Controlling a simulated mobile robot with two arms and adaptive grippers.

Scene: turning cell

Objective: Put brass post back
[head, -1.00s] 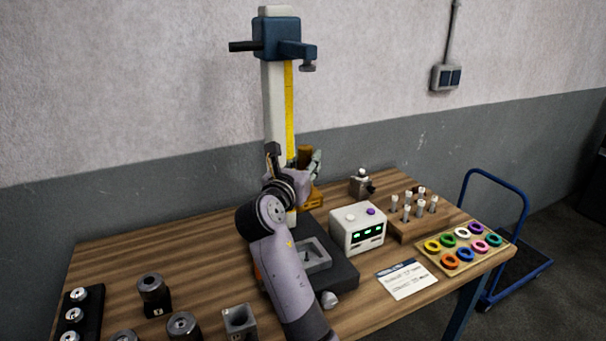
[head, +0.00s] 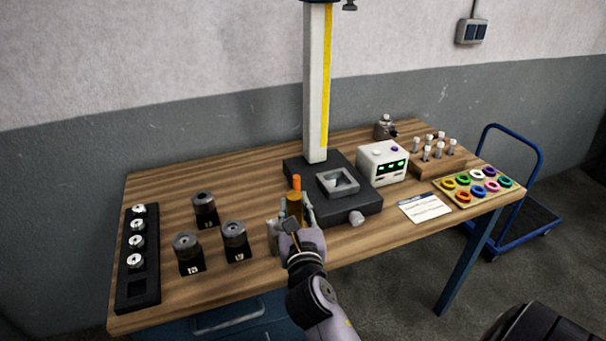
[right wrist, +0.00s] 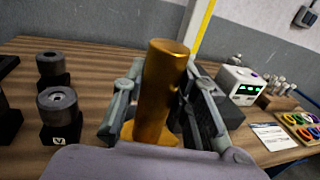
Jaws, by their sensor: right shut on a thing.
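The brass post (head: 295,207) is a gold-coloured cylinder, seen close up in the right wrist view (right wrist: 163,88), where a wider brass foot shows at its lower end. My right gripper (head: 296,218) is shut on it, with a finger on each side. In the head view the gripper is at the front of the bench, left of the black stand base (head: 358,208). A grey square block (head: 273,236) is largely hidden behind the gripper; I cannot tell whether the post touches it. My left gripper is not in view.
Several dark round pieces on black blocks (head: 236,241) stand to the left, beside a black rack (head: 138,285). The white column (head: 317,90) rises behind. A white display box (head: 383,163), card (head: 424,208) and ring tray (head: 508,186) are right. Bare wood lies at back left.

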